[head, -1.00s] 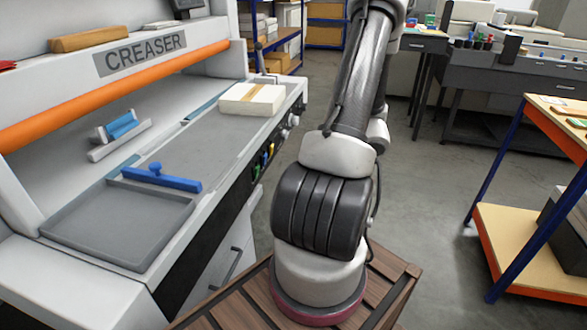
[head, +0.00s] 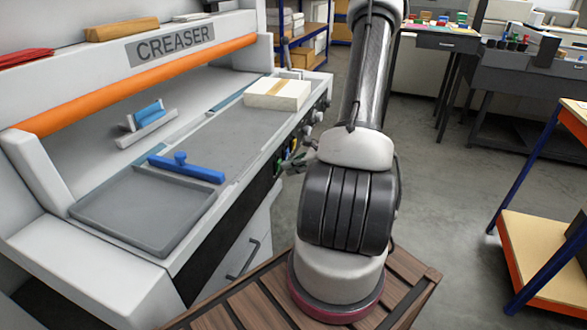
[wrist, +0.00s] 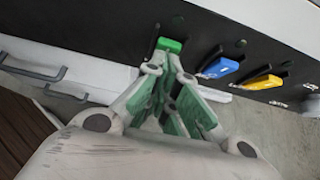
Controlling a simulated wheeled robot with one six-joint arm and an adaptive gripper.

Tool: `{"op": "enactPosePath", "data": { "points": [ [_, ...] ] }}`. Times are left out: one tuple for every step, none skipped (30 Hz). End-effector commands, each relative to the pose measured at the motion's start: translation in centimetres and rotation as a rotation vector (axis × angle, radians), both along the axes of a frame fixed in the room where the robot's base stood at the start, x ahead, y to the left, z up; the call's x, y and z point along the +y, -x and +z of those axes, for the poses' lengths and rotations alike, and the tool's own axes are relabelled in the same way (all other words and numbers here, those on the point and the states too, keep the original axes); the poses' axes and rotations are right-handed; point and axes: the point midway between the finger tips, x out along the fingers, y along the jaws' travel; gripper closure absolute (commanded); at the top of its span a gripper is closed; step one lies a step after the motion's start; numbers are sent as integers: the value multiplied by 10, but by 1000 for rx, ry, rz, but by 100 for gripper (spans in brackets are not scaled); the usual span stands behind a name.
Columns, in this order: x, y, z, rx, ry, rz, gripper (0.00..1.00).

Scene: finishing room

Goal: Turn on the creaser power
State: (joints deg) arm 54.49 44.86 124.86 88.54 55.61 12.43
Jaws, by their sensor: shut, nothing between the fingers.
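The creaser (head: 45,165) is the large pale machine with an orange bar on the left of the head view. Its dark front panel (wrist: 130,27) crosses the wrist view and carries a green switch lever (wrist: 169,45), a blue lever (wrist: 218,67) and a yellow lever (wrist: 262,82). Which one is the power is not labelled in view. My gripper (wrist: 160,66) is shut and empty, its fingertips right at the green lever; I cannot tell whether they touch. In the head view my gripper (head: 285,164) is at the front panel, partly hiding the levers.
A blue-handled bar (head: 187,168), a grey tray (head: 140,210) and a paper stack (head: 277,93) lie on the creaser bed. A cabinet handle (head: 250,258) sticks out below the panel. Open floor (head: 440,220) lies right of my arm, before an orange-and-blue shelf table (head: 540,240).

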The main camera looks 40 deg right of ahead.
Motion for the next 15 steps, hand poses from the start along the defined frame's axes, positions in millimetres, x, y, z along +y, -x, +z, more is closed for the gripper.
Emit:
{"op": "enactPosePath", "data": {
  "points": [
    [0, 0, 0, 0, 0, 0, 100],
    [0, 0, 0, 1, 0, 0, 100],
    [0, -1, 1, 6, 4, 1, 100],
    [1, -2, 2, 13, 9, 3, 100],
    [2, -3, 3, 24, 18, 6, 100],
    [4, -5, 5, 46, 30, 8, 100],
    [5, -7, 6, 66, 44, 8, 100],
    [5, -7, 6, 80, 48, 6, 100],
    [4, -6, 4, 78, 43, 3, 100],
    [4, -6, 4, 79, 42, 3, 100],
    [4, -6, 4, 77, 42, 2, 100],
    [4, -6, 4, 77, 42, 2, 100],
    [4, -6, 4, 77, 42, 3, 100],
    [4, -6, 4, 77, 42, 3, 100],
    [4, -6, 5, 77, 42, 3, 100]
  ]
}}
